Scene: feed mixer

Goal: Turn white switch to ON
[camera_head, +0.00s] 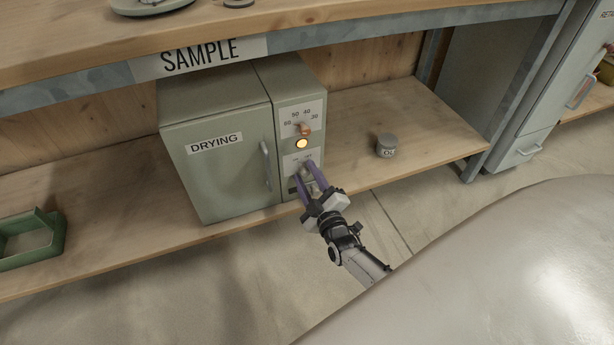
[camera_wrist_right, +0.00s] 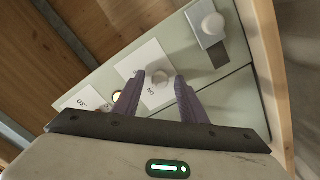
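The white switch (camera_wrist_right: 160,78) is a small round knob on a white label plate with the word ON, on the front panel of the grey-green DRYING cabinet (camera_head: 213,151). In the head view the fingers largely hide the switch. My right gripper (camera_head: 308,176) is at the lower panel, its purple fingers pointing at the label plate. In the right wrist view the fingertips (camera_wrist_right: 161,80) are apart, one on each side of the switch; I cannot tell whether they touch it. My left gripper is not in view.
Above the switch are a lit round lamp (camera_head: 302,143) and a copper-coloured temperature dial (camera_head: 304,129). The door handle (camera_head: 266,165) is left of the panel. A small grey tin (camera_head: 387,146) stands right on the shelf (camera_head: 440,140); a green tray (camera_head: 52,236) lies left. The SAMPLE bench overhangs the cabinet.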

